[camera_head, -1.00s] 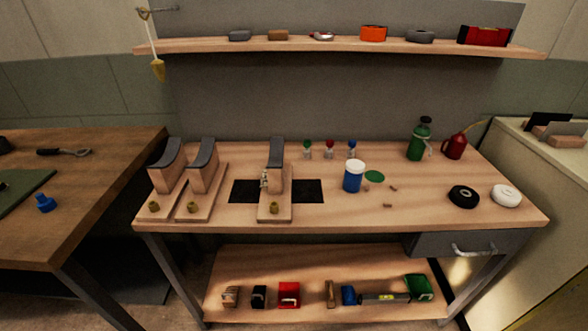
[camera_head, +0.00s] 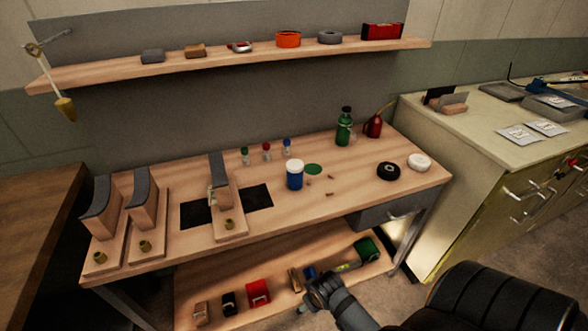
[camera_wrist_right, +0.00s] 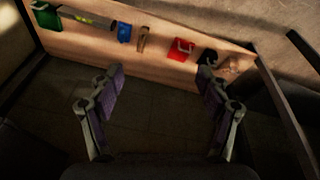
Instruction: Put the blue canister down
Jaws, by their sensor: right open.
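The blue canister (camera_head: 295,176) with a white lid stands upright on the wooden workbench (camera_head: 350,190). It is just right of the black mat, beside a green disc (camera_head: 313,169). No gripper touches it. My right gripper (camera_head: 318,290) is low at the front of the bench, in front of the lower shelf and well below the canister. In the right wrist view the right gripper (camera_wrist_right: 158,88) has its fingers wide apart with nothing between them. The canister is not in the wrist view. My left gripper is not seen.
Stands with dark curved tops (camera_head: 146,200) fill the bench's left side. Small bottles (camera_head: 266,152), a green bottle (camera_head: 344,127), a red oil can (camera_head: 374,124) and tape rolls (camera_head: 388,170) stand around. The lower shelf (camera_head: 230,279) holds several items. Bare wood lies in front of the canister.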

